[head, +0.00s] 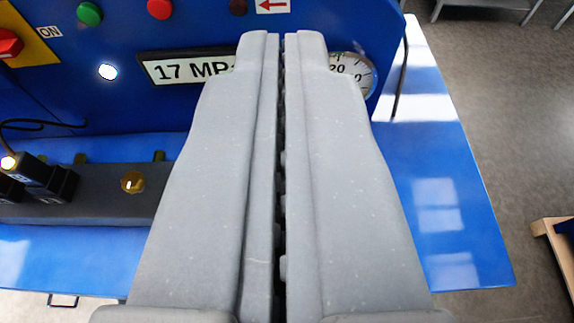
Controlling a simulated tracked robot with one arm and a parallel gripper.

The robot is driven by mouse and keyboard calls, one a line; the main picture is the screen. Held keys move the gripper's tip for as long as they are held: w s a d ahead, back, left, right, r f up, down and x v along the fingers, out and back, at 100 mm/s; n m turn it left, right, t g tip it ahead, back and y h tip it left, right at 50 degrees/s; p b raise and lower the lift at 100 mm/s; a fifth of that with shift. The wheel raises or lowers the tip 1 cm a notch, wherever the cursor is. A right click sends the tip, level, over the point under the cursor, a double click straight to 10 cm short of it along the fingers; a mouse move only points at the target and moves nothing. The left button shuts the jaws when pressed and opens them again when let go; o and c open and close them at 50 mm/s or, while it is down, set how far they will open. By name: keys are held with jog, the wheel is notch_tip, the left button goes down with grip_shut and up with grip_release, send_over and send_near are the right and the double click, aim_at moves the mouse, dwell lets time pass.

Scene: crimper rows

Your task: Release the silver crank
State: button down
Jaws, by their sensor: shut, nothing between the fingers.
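My gripper (275,38) fills the middle of the head view. Its two long grey fingers lie side by side, shut, with only a thin dark gap and nothing held between them. The fingertips are in front of the blue machine panel, between a display reading "17 MP" and a round gauge. No silver crank can be seen in this view; the fingers cover part of the panel and the bench behind them.
A blue panel (225,110) carries a green button (89,13), a red button (159,9), a display (185,68) and a gauge (356,72). A grey block (100,200) with a brass fitting (132,182) lies left. The blue bench (440,190) is clear at right.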

jog(key=w+f+m+g+p, duration=0.55)
jog(key=w+p, duration=0.25)
jog(key=w, duration=0.3)
jog(key=w+d+f+m+g+y+p, duration=0.2)
jog(key=f+m+g+p, duration=0.4)
jog(key=f+g+p, duration=0.5)
jog(key=shift+w+f+p, duration=0.5)
jog(key=shift+w+f, duration=0.1)
jog(key=shift+f, duration=0.25)
jog(key=shift+f, duration=0.1)
jog(key=p+x, duration=0.1)
jog(key=x, duration=0.8)
jog(key=shift+a+f+p, duration=0.2)
jog(key=shift+f+p, duration=0.15)
jog(key=shift+a, duration=0.2)
